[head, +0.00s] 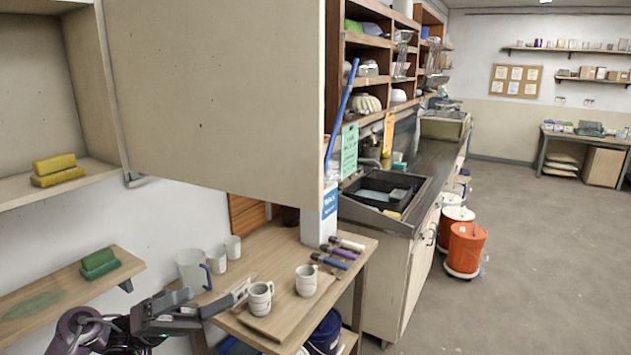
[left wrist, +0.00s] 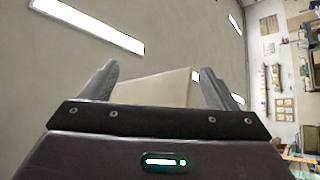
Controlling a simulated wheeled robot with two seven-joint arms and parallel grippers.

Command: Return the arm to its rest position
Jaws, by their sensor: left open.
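My left arm comes in at the bottom left of the head view. Its left gripper (head: 240,292) is at the left front edge of the small wooden table (head: 262,244), just left of a white ribbed mug. In the left wrist view the two fingers of the left gripper (left wrist: 158,82) stand wide apart with nothing between them. Beyond them are a pale cabinet corner, ceiling and lights. My right gripper is in neither view.
Two white ribbed mugs (head: 260,298) (head: 306,280) stand on a board. A white jug (head: 192,270), marker-like tools (head: 338,252) and a white box (head: 320,215) are nearby. A large cabinet (head: 215,90) overhangs. Orange bucket (head: 466,248) stands right; the floor (head: 540,260) is clear.

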